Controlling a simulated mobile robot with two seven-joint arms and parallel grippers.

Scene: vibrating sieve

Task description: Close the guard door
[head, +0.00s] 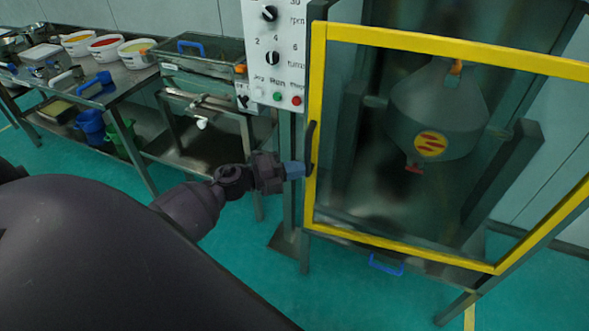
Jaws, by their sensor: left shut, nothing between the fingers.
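The guard door is a yellow-framed clear panel (316,120) on the front of the machine at the right. It appears to lie across the machine's opening; I cannot tell whether it is fully flush. A dark curved handle (310,148) is on its left edge. My left gripper (300,170) is shut and empty, with its bluish fingertips at the door's left edge by the lower end of the handle. I cannot tell whether they touch it. My right gripper is not in view.
Behind the panel hangs a grey vessel (437,110) with a yellow label. A control panel (275,50) with knobs and buttons stands left of the door. A metal table (135,85) with tubs and trays is at the upper left. Teal floor lies open below.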

